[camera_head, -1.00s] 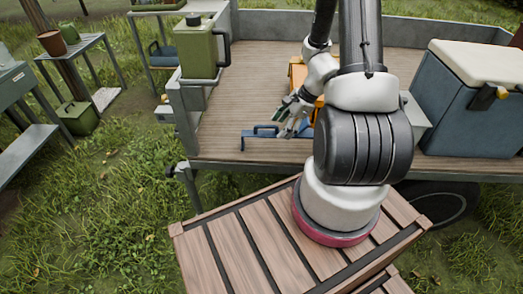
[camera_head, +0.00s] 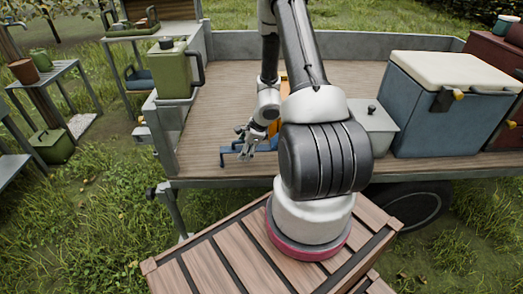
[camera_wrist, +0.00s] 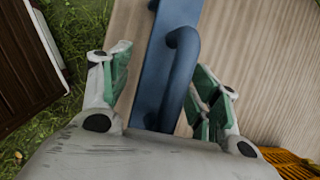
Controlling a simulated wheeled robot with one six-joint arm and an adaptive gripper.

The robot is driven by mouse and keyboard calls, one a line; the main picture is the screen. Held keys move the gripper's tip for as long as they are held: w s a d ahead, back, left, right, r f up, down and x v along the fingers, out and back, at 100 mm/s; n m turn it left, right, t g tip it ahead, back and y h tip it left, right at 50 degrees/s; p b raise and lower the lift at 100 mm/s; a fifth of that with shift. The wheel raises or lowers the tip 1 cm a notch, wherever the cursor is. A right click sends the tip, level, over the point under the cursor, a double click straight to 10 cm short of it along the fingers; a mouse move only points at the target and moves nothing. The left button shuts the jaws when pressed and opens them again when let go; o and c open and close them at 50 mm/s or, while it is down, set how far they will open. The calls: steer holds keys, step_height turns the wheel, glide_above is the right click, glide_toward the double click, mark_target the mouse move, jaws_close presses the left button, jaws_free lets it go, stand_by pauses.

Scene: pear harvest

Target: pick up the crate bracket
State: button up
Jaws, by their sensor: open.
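The blue crate bracket (camera_head: 229,153) lies on the wooden trailer bed near its front edge, partly hidden by my gripper. In the wrist view it is a flat blue plate (camera_wrist: 155,83) with a raised, rounded handle (camera_wrist: 184,62). My gripper (camera_head: 245,146) is at the bracket in the head view. In the wrist view my gripper (camera_wrist: 165,66) is open, its green-padded fingers on either side of the plate and handle. The right finger is close to the handle; I cannot tell if it touches. Nothing is held.
A green can (camera_head: 175,70) stands at the bed's left side. A grey lidded box (camera_head: 377,132) and a blue cooler (camera_head: 440,112) stand to the right. A yellow-orange object (camera_wrist: 290,164) is near the gripper. The plank deck (camera_head: 215,90) behind the bracket is clear.

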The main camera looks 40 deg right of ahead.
steer(key=shift+c, duration=0.4)
steer(key=c, duration=1.1)
steer(key=shift+r, duration=0.1)
